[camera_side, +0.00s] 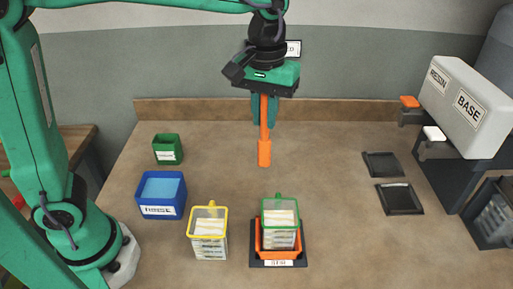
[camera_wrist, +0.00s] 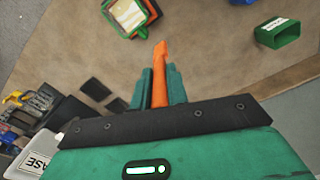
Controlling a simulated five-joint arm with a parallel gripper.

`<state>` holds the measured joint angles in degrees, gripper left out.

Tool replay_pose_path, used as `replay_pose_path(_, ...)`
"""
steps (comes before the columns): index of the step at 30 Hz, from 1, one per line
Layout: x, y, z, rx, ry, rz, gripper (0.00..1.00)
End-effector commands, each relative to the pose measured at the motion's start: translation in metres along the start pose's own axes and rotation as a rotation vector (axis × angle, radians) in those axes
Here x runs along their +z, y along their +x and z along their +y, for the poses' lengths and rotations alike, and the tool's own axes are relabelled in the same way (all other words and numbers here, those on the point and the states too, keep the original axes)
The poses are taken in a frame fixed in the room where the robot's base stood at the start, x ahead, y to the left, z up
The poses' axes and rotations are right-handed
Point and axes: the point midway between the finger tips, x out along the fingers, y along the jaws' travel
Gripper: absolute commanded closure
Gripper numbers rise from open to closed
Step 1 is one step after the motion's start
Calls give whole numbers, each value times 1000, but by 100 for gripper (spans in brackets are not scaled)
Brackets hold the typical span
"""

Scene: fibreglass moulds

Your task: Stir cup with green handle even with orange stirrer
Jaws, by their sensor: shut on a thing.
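My gripper (camera_side: 264,108) is shut on the orange stirrer (camera_side: 264,152), which hangs upright below the fingers, above the table. In the wrist view, the stirrer (camera_wrist: 160,62) shows between the teal fingers (camera_wrist: 159,88). The cup with green handle (camera_side: 279,215) sits in an orange holder (camera_side: 260,240) on a black base labelled along its front, at the front middle of the table. Its contents look pale. The stirrer is apart from this cup, higher and behind it. In the wrist view, the cup (camera_wrist: 126,14) is at the top, partly cut off.
A cup with yellow handle (camera_side: 208,228) stands left of the holder. A blue rinse tub (camera_side: 162,208) and a green container (camera_side: 167,149) stand farther left. Two dark pads (camera_side: 400,199) and a white resin and base dispenser (camera_side: 465,100) are at the right. The table's middle is clear.

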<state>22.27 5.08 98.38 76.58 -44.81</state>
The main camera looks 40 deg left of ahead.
Motion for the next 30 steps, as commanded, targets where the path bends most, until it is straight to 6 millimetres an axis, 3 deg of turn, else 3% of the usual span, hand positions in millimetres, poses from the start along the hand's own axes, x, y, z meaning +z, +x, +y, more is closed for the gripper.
replay_pose_path(6,37,-6,39,0,7,0,100)
replay_pose_path(12,59,-10,58,1,2,1,100)
replay_pose_path(30,66,-7,64,0,0,0,100)
